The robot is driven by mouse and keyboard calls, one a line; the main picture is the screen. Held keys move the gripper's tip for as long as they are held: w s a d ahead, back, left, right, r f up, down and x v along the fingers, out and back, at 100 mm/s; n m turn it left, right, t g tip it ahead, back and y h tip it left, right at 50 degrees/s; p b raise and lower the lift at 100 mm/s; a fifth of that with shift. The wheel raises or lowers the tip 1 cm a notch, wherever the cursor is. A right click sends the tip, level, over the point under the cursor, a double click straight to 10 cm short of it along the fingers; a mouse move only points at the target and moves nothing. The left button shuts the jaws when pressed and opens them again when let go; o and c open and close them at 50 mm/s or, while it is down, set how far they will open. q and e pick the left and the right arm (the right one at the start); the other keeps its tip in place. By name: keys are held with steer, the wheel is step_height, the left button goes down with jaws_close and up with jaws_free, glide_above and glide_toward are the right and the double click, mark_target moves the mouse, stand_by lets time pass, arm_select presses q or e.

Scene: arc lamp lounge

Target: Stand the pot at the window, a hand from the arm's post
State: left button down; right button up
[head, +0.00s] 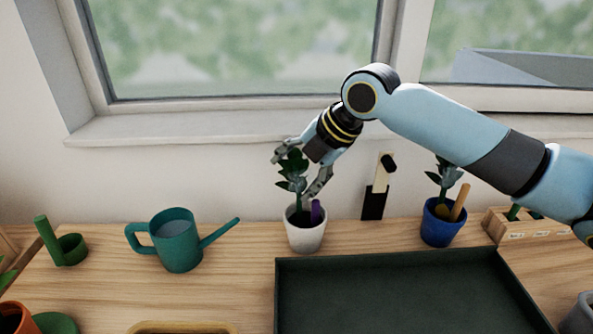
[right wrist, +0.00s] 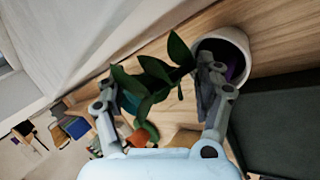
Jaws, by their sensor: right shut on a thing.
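A white pot (head: 306,236) with a leafy plant (head: 292,172) and a purple piece in it is upright at the back of the wooden top, below the window. My right gripper (head: 300,172) comes down on it from above, its fingers on both sides of the plant. It is shut on the plant; the leaves hide the exact contact. In the right wrist view the white pot (right wrist: 238,45) lies beyond one finger, which overlaps its rim. A black and pale upright piece (head: 375,200) stands by the wall to the right; I cannot tell whether it is the post. My left gripper is out of view.
A teal watering can (head: 176,245) and a green holder with an upright (head: 70,248) stand left. A large dark tray (head: 400,300) fills the front. A blue pot (head: 438,228) and a wooden box (head: 515,228) stand right. Bare wood lies between can and white pot.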

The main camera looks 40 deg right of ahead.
steer(key=o, duration=1.7)
steer(key=shift+f, duration=0.15)
steer(key=shift+r, duration=0.25)
steer(key=p+v, duration=0.3)
steer(key=v, duration=0.9)
steer(key=shift+p, duration=0.35)
steer(key=shift+f, duration=0.15)
